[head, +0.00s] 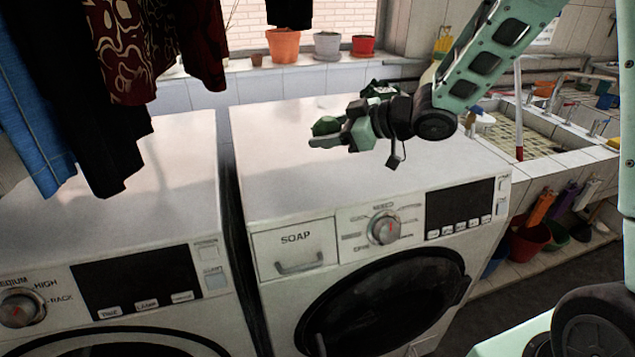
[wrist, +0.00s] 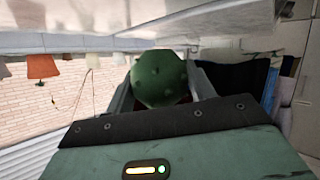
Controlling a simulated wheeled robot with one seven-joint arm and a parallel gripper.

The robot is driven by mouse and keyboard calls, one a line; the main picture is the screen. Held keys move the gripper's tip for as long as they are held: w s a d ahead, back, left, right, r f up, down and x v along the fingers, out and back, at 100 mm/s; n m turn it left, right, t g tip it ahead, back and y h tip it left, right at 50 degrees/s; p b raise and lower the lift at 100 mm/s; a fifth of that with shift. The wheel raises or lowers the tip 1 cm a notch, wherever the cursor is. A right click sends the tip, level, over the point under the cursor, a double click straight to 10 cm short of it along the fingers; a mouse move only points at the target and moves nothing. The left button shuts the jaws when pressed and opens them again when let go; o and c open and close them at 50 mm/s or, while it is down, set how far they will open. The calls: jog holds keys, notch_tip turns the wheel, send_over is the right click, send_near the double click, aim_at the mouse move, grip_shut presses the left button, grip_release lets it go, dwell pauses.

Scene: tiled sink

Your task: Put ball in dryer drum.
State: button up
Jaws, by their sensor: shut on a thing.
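A green ball (wrist: 160,78) sits between the two fingers of my gripper (wrist: 162,88) in the wrist view. My gripper is shut on it. In the head view my gripper (head: 325,133) is held above the top of the right machine, pointing left, with the green ball (head: 326,126) at its fingers. The right machine (head: 290,190) has a soap drawer, a knob and a dark round door (head: 385,300) that looks closed. The left machine (head: 120,190) shows a knob and the top of its round door. Neither drum's inside can be seen, and I cannot tell which machine is the dryer.
Dark and blue clothes (head: 75,90) hang at the upper left above the left machine. Flower pots (head: 284,46) stand on the sill behind. A tiled sink (head: 530,130) is at the right, with buckets (head: 530,240) below. Both machine tops look mostly clear.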

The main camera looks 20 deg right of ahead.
aim_at(327, 186)
notch_tip(327, 186, down, 10)
jog(key=shift+r, duration=0.2)
dwell(0.4)
jog(key=shift+f, duration=0.1)
jog(key=shift+f, duration=0.15)
jog(key=o, duration=1)
